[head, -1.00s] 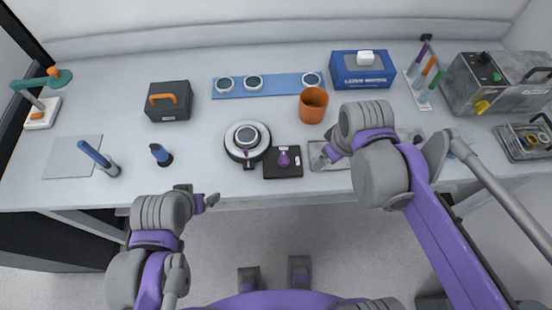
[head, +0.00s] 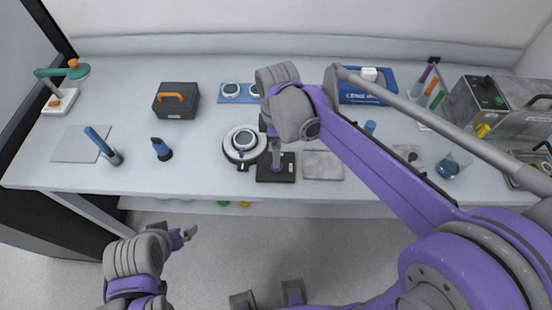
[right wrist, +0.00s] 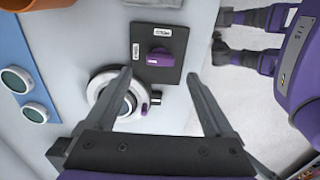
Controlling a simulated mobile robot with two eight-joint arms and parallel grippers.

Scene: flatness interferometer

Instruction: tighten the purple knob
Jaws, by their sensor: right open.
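The purple knob (right wrist: 159,58) sits on a black plate (right wrist: 178,38) with white labels. In the head view the knob (head: 277,169) is partly covered by my right gripper (head: 275,152), and the black plate (head: 263,176) lies near the bench's front edge. In the right wrist view my right gripper (right wrist: 160,76) is open, its two fingers apart and the knob showing between and just beyond their tips. Nothing is held; I cannot tell whether a finger touches the knob. My left gripper (head: 188,236) hangs in front of the bench, its jaw opening unclear.
A round white device (head: 241,143) stands beside the black plate, under the right fingers in the wrist view. A grey plate (head: 323,165) lies to the right. A dark box (head: 176,100) and blue upright tool (head: 161,149) stand left.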

